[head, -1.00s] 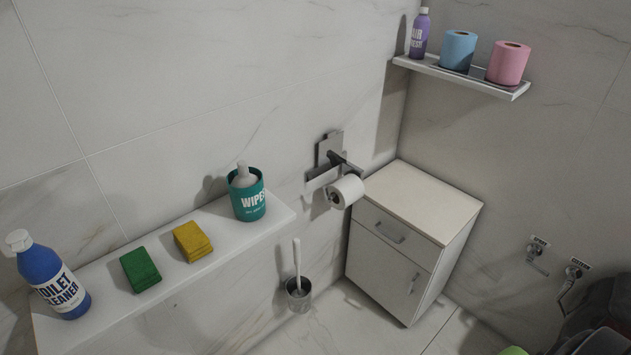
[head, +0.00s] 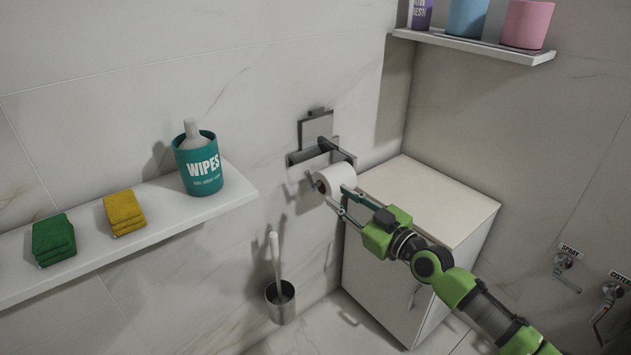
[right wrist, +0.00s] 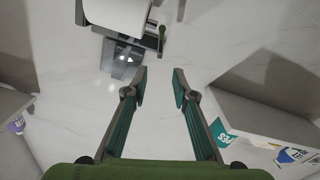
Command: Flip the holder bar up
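The holder (head: 316,128) is a grey metal plate fixed to the wall in the middle of the head view. Its bar (head: 337,150) reaches out from the wall, with a white toilet roll (head: 338,177) hanging on it. My right gripper (head: 339,198) is just in front of and below the roll, with its fingers apart and nothing between them. In the right wrist view my right gripper (right wrist: 161,78) is open, and the roll (right wrist: 115,14) and holder plate (right wrist: 122,58) lie beyond its left fingertip. The roll hides part of the bar. My left gripper is not seen.
A white cabinet (head: 430,205) stands right of the holder, behind my right arm. A wall shelf (head: 235,190) at left carries a wipes tub (head: 200,165) and sponges. Another shelf (head: 480,46) is at upper right. A toilet brush (head: 279,290) stands below.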

